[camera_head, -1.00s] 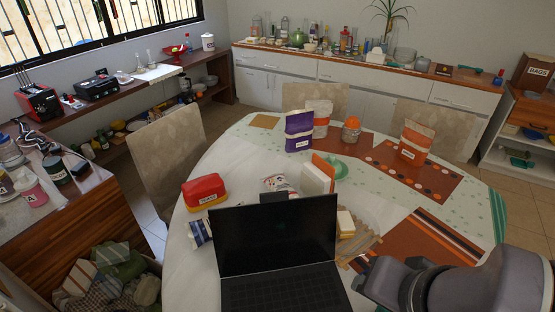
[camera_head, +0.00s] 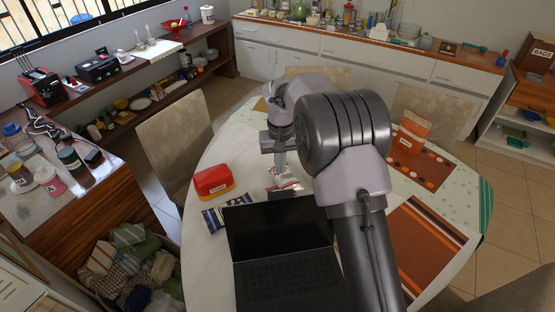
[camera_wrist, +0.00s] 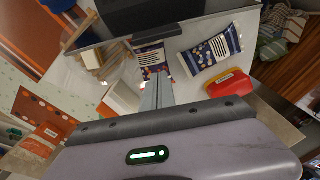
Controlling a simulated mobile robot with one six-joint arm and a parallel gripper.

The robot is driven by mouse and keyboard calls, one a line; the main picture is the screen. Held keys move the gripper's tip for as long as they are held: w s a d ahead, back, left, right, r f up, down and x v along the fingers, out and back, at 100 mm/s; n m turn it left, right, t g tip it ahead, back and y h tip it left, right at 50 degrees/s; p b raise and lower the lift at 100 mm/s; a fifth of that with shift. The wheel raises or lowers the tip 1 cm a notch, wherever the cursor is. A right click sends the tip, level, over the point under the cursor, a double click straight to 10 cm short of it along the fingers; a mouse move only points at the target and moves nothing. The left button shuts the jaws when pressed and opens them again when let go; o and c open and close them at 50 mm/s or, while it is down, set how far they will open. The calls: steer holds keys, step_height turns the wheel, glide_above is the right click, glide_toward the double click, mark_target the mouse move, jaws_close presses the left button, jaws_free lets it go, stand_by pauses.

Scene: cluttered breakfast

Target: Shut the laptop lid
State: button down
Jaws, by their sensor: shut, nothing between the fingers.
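The black laptop stands open on the round table, its screen (camera_head: 278,226) upright and its keyboard (camera_head: 290,282) facing me. My gripper (camera_head: 281,180) points down behind the top edge of the screen, on the far side of the lid. It is shut and empty. In the wrist view the shut fingers (camera_wrist: 159,76) point toward the dark laptop lid (camera_wrist: 150,14) at the top, and a gap seems to lie between them. I cannot tell the exact distance. My arm covers part of the table right of the laptop.
A white box (camera_wrist: 122,97) stands close by. An orange-topped bag (camera_head: 411,138) and striped mat (camera_head: 423,245) are at the right.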

steer(key=shift+s+d+f+b, duration=0.15)
steer(key=shift+s+f+b, duration=0.55)
steer(key=shift+s+f, duration=1.15)
steer(key=shift+w, duration=0.1)
